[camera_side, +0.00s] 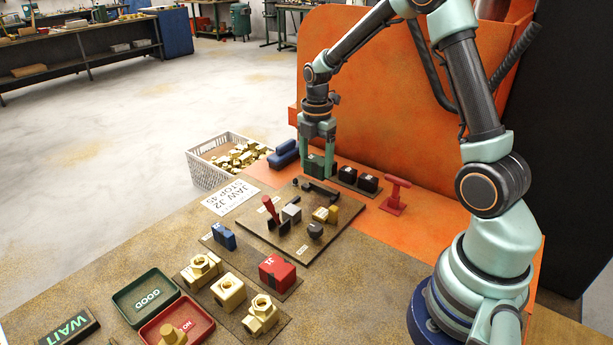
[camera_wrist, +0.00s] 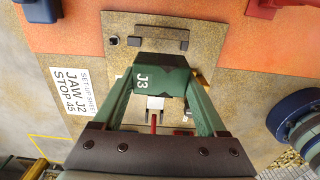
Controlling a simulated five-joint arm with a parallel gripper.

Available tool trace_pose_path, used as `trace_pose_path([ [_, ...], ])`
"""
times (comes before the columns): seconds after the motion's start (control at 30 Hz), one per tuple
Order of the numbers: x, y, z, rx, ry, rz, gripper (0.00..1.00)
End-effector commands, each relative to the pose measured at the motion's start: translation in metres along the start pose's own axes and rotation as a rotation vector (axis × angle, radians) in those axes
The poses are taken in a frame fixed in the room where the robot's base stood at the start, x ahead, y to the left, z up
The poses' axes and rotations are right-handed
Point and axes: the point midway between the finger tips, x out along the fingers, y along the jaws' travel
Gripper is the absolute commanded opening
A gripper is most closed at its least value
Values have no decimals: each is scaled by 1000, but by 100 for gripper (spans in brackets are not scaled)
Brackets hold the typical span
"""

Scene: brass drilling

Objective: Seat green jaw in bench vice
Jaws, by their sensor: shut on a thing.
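My gripper (camera_side: 318,168) is shut on a green jaw (camera_side: 315,164), holding it at the far side of the work plate. In the wrist view the jaw (camera_wrist: 158,84) is marked "J3" and sits between the two green fingers (camera_wrist: 160,98). The bench vice (camera_side: 291,213) appears to be the grey and black fixture with a red handle (camera_side: 270,208) on the brown plate (camera_side: 307,255). The jaw is apart from the vice. In the wrist view, the jaw and gripper hide most of the vice.
A set-up sheet (camera_wrist: 69,88) reads "JAW J2 STOP 45". A red block (camera_side: 277,272), a blue block (camera_side: 224,236) and brass fittings (camera_side: 229,291) stand in front. Black blocks (camera_side: 367,183) and a red T-shaped piece (camera_side: 395,196) are right. A brass-filled basket (camera_side: 205,174) stands behind left.

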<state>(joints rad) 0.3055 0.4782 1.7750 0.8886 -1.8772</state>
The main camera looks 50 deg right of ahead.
Motion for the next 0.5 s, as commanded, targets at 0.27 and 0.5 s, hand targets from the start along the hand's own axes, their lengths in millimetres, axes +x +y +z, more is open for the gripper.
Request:
trace_pose_path([
  [0.27, 16, -1, 2, 0, 0, -1, 0],
  [0.5, 34, 0, 2, 0, 0, 0, 0],
])
